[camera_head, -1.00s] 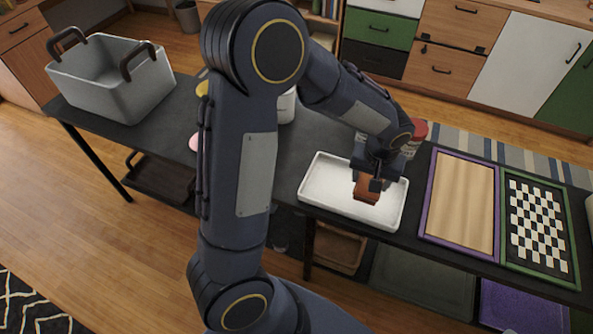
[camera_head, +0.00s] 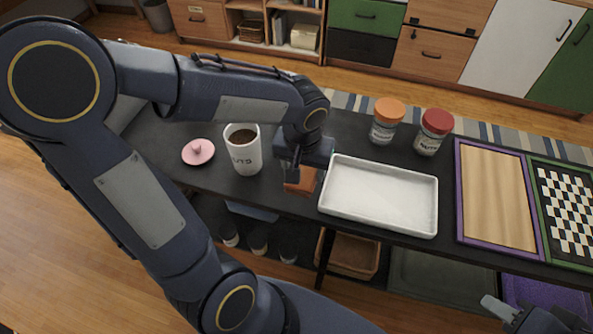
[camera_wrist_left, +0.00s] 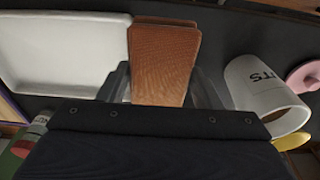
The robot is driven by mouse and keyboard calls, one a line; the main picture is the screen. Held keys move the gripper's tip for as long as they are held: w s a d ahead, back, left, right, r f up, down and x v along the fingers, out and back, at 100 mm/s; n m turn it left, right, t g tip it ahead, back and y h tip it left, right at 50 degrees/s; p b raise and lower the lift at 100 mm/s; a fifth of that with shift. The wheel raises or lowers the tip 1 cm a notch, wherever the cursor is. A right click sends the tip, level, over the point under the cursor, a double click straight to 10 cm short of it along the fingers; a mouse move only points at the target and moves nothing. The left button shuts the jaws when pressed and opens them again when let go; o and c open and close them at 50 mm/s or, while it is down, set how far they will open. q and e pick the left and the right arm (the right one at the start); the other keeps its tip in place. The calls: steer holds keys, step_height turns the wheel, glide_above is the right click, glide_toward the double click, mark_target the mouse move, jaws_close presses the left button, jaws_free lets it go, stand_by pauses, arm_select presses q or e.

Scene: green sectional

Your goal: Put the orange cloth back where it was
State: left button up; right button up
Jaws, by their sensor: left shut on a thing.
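The orange cloth (camera_head: 302,181) is a folded, brownish-orange piece. My left gripper (camera_head: 300,172) is shut on it, just left of the white tray (camera_head: 432,215) and right of the white canister. In the left wrist view the cloth (camera_wrist_left: 163,62) stands between the two fingers (camera_wrist_left: 160,88), with the white tray (camera_wrist_left: 60,92) to its left. The tray is empty. Whether the cloth touches the dark table (camera_head: 235,188) is unclear.
The open canister (camera_head: 244,158) stands close left of my left gripper, with a pink lid (camera_head: 198,152) beyond it. Two jars, orange-lidded (camera_head: 387,120) and red-lidded (camera_head: 432,132), stand behind the tray. A purple-framed board (camera_head: 497,190) and a checkered board (camera_head: 570,210) lie to the right.

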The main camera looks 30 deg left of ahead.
arm_select(q)
steer(key=w+a+f, duration=0.2)
steer(key=f, duration=0.1)
steer(key=w+a+f, duration=0.1)
steer(key=f, duration=0.1)
steer(key=shift+w+a+f, duration=0.2)
steer(key=shift+w+a, duration=0.05)
steer(key=shift+w, duration=0.1)
steer(key=shift+w+a+f+b, duration=0.15)
steer(key=shift+f+b, duration=0.15)
steer(key=shift+f, duration=0.7)
steer(key=shift+w+a+f+b, duration=0.15)
steer(key=shift+f+b, duration=0.1)
steer(key=shift+f, duration=0.75)
steer(key=shift+d, duration=0.1)
steer(key=shift+f+b, duration=0.25)
steer(key=shift+b, duration=0.05)
steer(key=o, duration=1)
steer(key=shift+r, duration=0.1)
